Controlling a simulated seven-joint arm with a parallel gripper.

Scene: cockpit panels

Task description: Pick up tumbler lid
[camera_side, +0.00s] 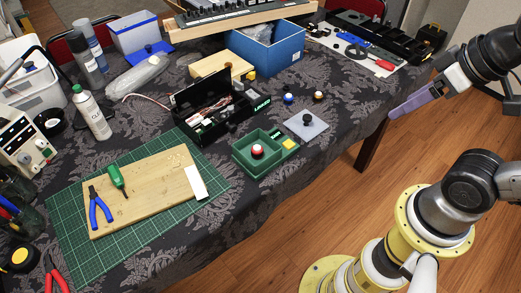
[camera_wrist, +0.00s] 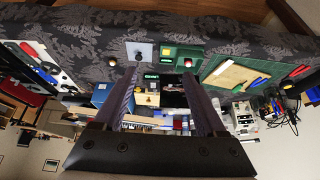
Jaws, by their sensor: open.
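A flat grey square plate (camera_side: 318,132) with a black knob (camera_side: 307,119) lies on the dark patterned cloth; it looks like the tumbler lid. In the wrist view the plate (camera_wrist: 148,47) shows near the top, just beyond the fingertips. A green open box (camera_side: 245,165) with a red button (camera_side: 257,151) sits beside it, to its left in the side view. My gripper (camera_side: 395,113) is well to the right of the plate, raised beyond the table edge. In the wrist view my gripper (camera_wrist: 161,74) has its fingers wide apart, with nothing between them.
A black open toolbox (camera_side: 210,118) stands behind the green box. A blue bin (camera_side: 265,55) is farther back. A wooden board (camera_side: 150,205) lies on a green mat (camera_side: 70,255). Cloth right of the plate is clear.

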